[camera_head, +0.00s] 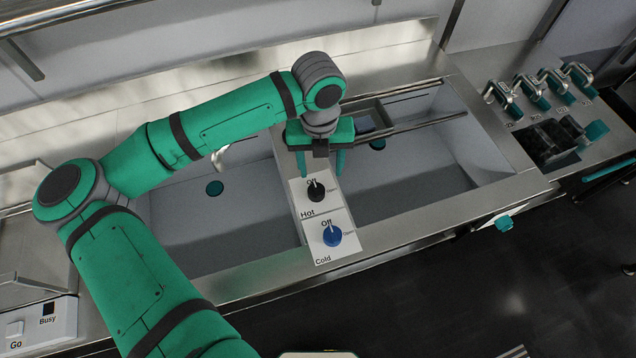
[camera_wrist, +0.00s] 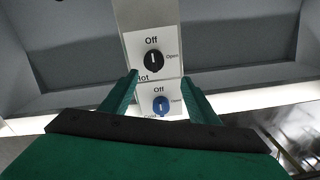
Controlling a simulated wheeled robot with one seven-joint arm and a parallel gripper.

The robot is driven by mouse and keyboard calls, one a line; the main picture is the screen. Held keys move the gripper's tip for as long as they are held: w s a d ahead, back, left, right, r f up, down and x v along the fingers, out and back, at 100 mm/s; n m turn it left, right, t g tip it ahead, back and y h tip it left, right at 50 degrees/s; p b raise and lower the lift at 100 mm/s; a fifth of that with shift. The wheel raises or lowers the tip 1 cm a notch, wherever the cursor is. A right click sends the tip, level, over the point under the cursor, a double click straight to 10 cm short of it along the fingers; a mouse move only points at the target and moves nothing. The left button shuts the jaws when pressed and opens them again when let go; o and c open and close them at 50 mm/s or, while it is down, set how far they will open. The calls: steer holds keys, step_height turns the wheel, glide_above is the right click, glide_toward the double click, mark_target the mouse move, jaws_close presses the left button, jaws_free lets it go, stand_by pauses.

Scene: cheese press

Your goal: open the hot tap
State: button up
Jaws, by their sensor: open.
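The hot tap is a black round knob (camera_head: 316,190) on a white plate marked "Hot", on the divider between two sink basins. Its white pointer line points up to "Off", with "Open" to the right. It also shows in the wrist view (camera_wrist: 153,61). The cold tap is a blue knob (camera_head: 332,236) just in front of it, also with its pointer at "Off"; it shows in the wrist view (camera_wrist: 160,104) too. My gripper (camera_head: 321,173) is open and empty, fingers pointing down just behind and above the black knob in the head view. The fingers appear apart from both knobs.
The left basin (camera_head: 255,228) and right basin (camera_head: 415,190) lie on either side of the divider, each with a dark green drain. Rails (camera_head: 400,124) cross the right basin near its back. Several green-handled levers (camera_head: 535,90) stand at the right. A "Go" button (camera_head: 15,328) sits at lower left.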

mark_target(316, 188)
steer(key=f, duration=0.6)
steer(key=a+f, duration=0.1)
steer(key=f, duration=0.2)
steer(key=shift+a+f, duration=0.1)
steer(key=shift+f, duration=0.8)
steer(key=shift+w, duration=0.1)
steer(key=shift+c, duration=0.6)
steer(key=c, duration=0.9)
